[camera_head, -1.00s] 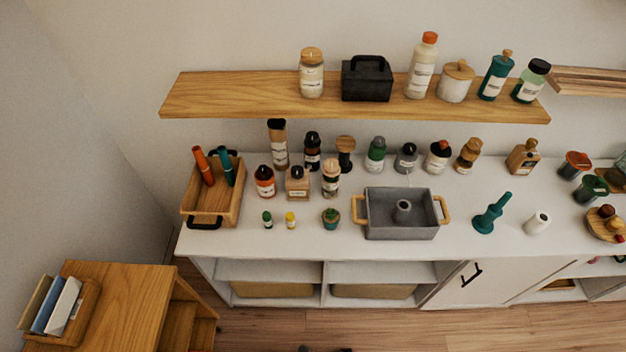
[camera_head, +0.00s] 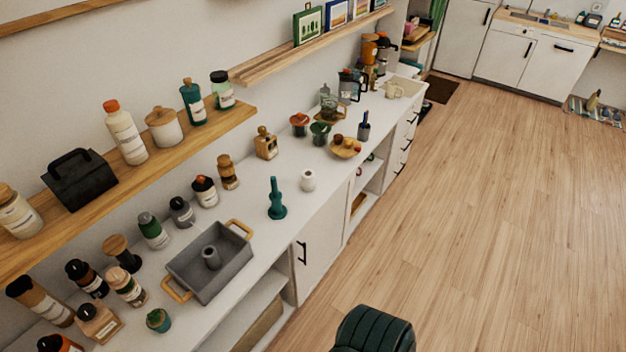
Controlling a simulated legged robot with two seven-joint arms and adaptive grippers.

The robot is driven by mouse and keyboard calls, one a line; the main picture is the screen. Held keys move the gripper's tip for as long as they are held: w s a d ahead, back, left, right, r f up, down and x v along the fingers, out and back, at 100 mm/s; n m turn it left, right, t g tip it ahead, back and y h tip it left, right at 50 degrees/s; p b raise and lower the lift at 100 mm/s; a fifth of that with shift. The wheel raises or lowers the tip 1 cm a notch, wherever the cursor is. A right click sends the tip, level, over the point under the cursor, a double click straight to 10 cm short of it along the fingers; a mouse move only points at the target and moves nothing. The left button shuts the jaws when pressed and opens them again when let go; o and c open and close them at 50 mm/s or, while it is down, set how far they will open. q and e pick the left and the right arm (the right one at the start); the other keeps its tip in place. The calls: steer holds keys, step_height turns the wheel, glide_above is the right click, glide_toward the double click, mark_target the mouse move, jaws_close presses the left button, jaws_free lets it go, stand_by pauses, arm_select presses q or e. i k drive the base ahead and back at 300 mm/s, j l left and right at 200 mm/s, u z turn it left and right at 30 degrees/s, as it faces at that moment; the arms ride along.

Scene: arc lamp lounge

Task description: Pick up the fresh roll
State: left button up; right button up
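A small white roll (camera_head: 308,180) stands on the white counter (camera_head: 322,212), just right of a teal stand with an upright post (camera_head: 276,200). It looks like the fresh roll. A grey tray with wooden handles (camera_head: 222,281) sits nearer on the counter, with a grey tube (camera_head: 211,257) upright inside it. Neither of my grippers is in view.
Bottles and jars line the counter's wall side, below a wooden shelf (camera_head: 190,135). A wooden plate with round items (camera_head: 345,150) and dark green cups are farther along. A dark green padded seat (camera_head: 375,330) stands on the floor at the bottom. Wooden floor (camera_head: 480,220) to the right is open.

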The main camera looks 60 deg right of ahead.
mark_target(308, 181)
steer(key=z, duration=1.9)
steer(key=u, duration=0.8)
steer(key=i+l+u, duration=0.1)
steer(key=l+u, duration=0.35)
steer(key=i+l+u, duration=0.1)
steer(key=l+u, duration=0.2)
steer(key=u, duration=0.15)
steer(key=l+u, duration=0.45)
steer(key=k+l+u, duration=0.1)
steer(key=l+u, duration=0.2)
steer(key=u, duration=0.15)
steer(key=k+l+u, duration=0.15)
steer(key=l+u, duration=0.3)
